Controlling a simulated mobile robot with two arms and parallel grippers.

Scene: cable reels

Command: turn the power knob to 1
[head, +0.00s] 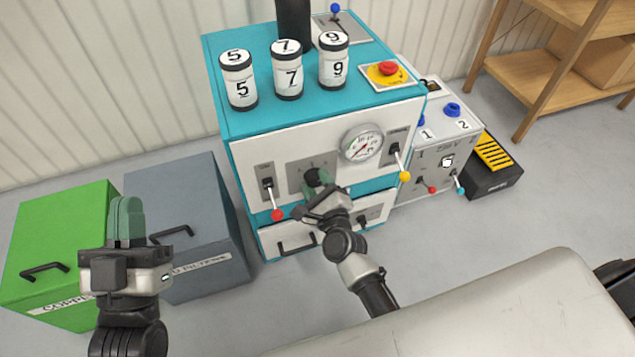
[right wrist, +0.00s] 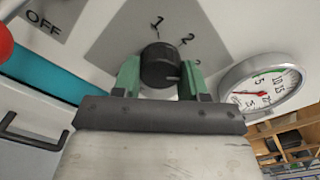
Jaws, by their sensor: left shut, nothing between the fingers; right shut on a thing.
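The black power knob (right wrist: 158,62) sits on a grey plate (right wrist: 112,45) on the machine's white front. Numerals 1 and 2 show above it and to its right; a further mark is partly hidden by a finger. A pale mark shows on the knob's lower right, away from the 1. My right gripper (right wrist: 160,80) is shut on the knob, one green finger on each side. In the head view my right gripper (head: 318,182) covers most of the knob. My left gripper (head: 125,218) is shut and empty, fingers up, in front of the bins.
A pressure gauge (head: 362,144) is right of the knob. Levers with a red ball (head: 277,215) and a yellow ball (head: 405,176) flank it. A drawer handle (head: 296,245) is below. Green (head: 60,220) and grey (head: 190,200) bins stand left.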

